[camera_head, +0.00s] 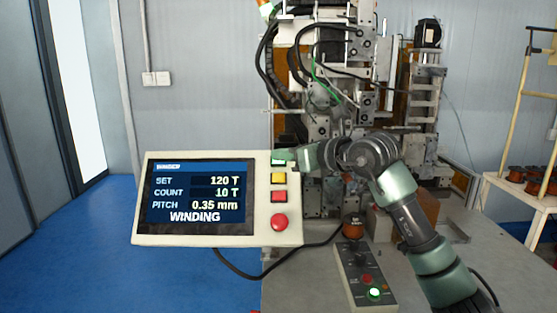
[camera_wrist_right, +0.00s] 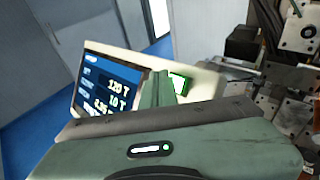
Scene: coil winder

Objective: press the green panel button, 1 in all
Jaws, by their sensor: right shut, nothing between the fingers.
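The control panel (camera_head: 150,220) is a tilted white box with a screen (camera_head: 200,197) that reads WINDING, SET 120 T, COUNT 10 T and PITCH 0.35 mm. Its green button (camera_wrist_right: 181,82) is at the top of the button column, lit bright green at its edge in the right wrist view. My right gripper (camera_head: 285,157) is shut and empty, its tip over the green button and hiding part of it. In the right wrist view the shut fingers (camera_wrist_right: 158,90) overlap the button's left side. I cannot tell whether they touch it. My left gripper is not in view.
Below the green button are a yellow button (camera_head: 278,178), a red button (camera_head: 279,196) and a round red knob (camera_head: 280,221). The winding machine (camera_head: 325,125) stands behind my right arm. A grey control box (camera_head: 362,275) lies on the table. Blue floor is clear at left.

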